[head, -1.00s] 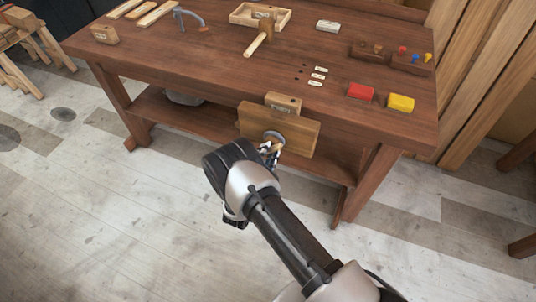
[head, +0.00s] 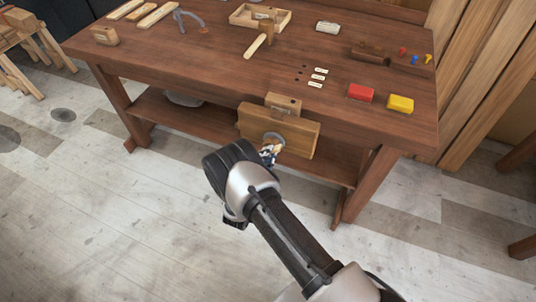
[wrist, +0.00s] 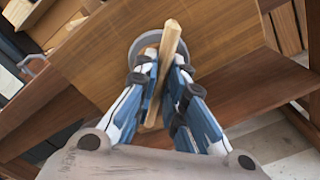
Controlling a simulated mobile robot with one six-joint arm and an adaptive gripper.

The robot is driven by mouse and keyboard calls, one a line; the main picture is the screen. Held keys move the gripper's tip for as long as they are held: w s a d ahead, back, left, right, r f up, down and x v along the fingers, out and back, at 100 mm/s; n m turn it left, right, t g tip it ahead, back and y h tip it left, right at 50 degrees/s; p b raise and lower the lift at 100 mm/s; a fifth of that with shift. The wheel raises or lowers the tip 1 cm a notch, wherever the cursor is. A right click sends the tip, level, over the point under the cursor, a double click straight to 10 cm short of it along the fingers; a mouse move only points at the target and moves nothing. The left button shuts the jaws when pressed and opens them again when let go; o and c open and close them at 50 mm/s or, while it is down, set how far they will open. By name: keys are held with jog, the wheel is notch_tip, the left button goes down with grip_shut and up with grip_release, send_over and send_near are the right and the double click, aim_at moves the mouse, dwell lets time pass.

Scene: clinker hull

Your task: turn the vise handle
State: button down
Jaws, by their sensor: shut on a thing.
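The vise (head: 300,132) is a wooden jaw on the front edge of the workbench, with a round grey metal hub (head: 273,138) on its face. The vise handle (wrist: 169,45) is a pale wooden bar that crosses the hub in the wrist view. It stands tilted a little from upright there. My gripper (wrist: 160,78) is shut on the vise handle, one finger on each side of it. In the head view my gripper (head: 269,152) is in front of the hub, and it and my wrist hide most of the handle.
The workbench top (head: 200,75) holds a mallet (head: 259,40), an open wooden tray (head: 240,17), a red block (head: 360,92) and a yellow block (head: 400,103). A lower shelf (head: 215,118) runs under the bench. The floor (head: 120,220) in front is clear.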

jog(key=shift+f+m, duration=0.1)
jog(key=shift+m, duration=0.2)
jog(key=shift+d+f+m+b, duration=0.15)
jog(key=shift+m+b, duration=0.65)
jog(key=shift+m, duration=1.15)
jog(key=shift+a+f+m+b, duration=0.15)
jog(key=shift+m+b, duration=0.6)
jog(key=shift+m, duration=1.2)
jog(key=shift+s+d, duration=0.1)
jog(key=c, duration=1.8)
grip_release()
jog(key=shift+r, duration=0.1)
jog(key=shift+o, duration=0.7)
